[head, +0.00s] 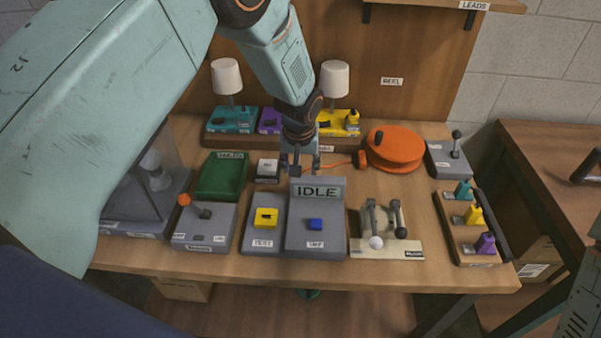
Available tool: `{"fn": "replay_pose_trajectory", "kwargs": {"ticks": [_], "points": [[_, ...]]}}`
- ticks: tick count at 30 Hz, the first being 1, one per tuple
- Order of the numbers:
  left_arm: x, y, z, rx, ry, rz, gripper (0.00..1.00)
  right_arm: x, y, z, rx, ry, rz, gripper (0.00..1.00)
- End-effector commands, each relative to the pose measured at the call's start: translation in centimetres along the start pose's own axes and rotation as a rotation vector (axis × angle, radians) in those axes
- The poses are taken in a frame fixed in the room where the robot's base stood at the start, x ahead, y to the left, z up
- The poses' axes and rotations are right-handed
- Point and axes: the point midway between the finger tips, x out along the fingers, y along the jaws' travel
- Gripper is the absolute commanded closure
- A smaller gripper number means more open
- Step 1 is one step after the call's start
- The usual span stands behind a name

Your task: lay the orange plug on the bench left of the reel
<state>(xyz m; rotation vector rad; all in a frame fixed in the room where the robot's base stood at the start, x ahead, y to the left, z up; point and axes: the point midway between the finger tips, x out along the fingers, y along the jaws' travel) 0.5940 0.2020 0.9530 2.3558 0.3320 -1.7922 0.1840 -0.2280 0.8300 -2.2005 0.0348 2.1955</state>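The orange reel (394,148) lies on the bench right of centre. An orange cord (340,166) runs left from it toward my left gripper. A small orange piece (361,159) sits at the reel's left edge; I cannot tell whether it is the plug or part of the reel. My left gripper (300,165) points down left of the reel, behind the IDLE display, with its fingers apart. The cord's left end is hidden at the gripper, and I see no clear orange plug between the fingers. My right gripper is out of view.
The IDLE tester (316,240) stands in front of the gripper. Lamps on a colored rack (232,140) stand behind. A grey lever box (447,160) is right of the reel.

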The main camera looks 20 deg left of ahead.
Motion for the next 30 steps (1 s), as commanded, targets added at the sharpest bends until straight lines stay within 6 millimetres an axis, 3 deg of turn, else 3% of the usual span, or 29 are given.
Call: {"fn": "replay_pose_trajectory", "kwargs": {"ticks": [6,12,30], "points": [[-4.2,0.0,0.0,0.0,0.002,0.0,0.49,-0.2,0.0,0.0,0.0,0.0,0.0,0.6],[-6.2,0.0,0.0,0.0,0.0,0.0,0.49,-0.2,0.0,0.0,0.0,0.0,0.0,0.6],[-6.6,0.0,0.1,0.0,-0.001,0.0,0.49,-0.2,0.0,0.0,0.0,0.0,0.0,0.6]]}}
